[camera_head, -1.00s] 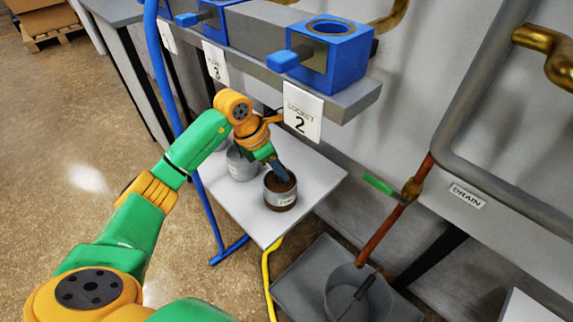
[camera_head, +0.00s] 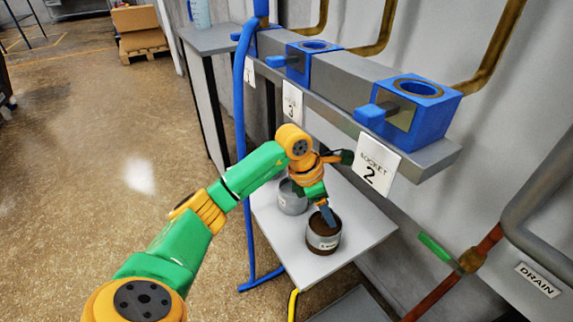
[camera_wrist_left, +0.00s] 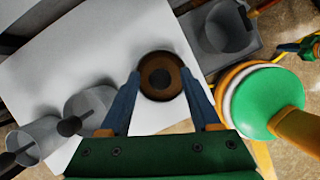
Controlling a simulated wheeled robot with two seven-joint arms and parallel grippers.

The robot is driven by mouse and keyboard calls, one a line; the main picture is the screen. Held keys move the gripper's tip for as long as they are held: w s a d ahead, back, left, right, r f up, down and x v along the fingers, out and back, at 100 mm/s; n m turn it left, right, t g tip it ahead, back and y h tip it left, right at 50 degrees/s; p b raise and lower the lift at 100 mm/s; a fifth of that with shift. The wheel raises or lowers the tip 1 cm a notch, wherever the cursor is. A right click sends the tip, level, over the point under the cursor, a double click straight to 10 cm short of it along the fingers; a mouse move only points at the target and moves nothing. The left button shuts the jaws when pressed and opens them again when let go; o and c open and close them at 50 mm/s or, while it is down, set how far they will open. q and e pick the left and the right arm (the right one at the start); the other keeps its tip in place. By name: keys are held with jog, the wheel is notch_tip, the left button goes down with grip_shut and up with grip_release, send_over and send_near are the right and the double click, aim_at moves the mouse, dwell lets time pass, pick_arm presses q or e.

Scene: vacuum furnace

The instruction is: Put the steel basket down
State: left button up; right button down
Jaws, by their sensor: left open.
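A round container (camera_head: 324,236) with a grey wall, a white label and a brown top stands upright on the white table (camera_head: 362,232). It also shows in the left wrist view as a brown ring with a dark centre (camera_wrist_left: 161,77). I take it to be the steel basket, though I cannot read its label. My left gripper (camera_head: 327,214) is open above it. In the left wrist view its fingers (camera_wrist_left: 160,88) lie on either side of the container; contact cannot be told. My right gripper is not in view.
A grey labelled cup (camera_head: 291,199) stands beside the container, partly behind my arm. A shelf with blue sockets (camera_head: 420,108) and a "Socket 2" sign (camera_head: 374,168) overhangs the table's back. A grey tray with a bucket (camera_wrist_left: 226,28) is nearby.

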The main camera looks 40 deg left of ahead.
pick_arm(q)
jog(key=p+v, duration=0.1)
jog(key=v, duration=0.3)
jog(key=shift+r, duration=0.25)
jog(key=b, duration=0.2)
send_near(317, 224)
jog(key=s+a, duration=0.2)
jog(key=s+a+b, duration=0.1)
jog(key=s, duration=0.1)
jog(key=s+a+b, duration=0.1)
jog(key=s+a, duration=0.1)
jog(key=shift+s+a+r, duration=0.1)
jog(key=shift+a+r, duration=0.05)
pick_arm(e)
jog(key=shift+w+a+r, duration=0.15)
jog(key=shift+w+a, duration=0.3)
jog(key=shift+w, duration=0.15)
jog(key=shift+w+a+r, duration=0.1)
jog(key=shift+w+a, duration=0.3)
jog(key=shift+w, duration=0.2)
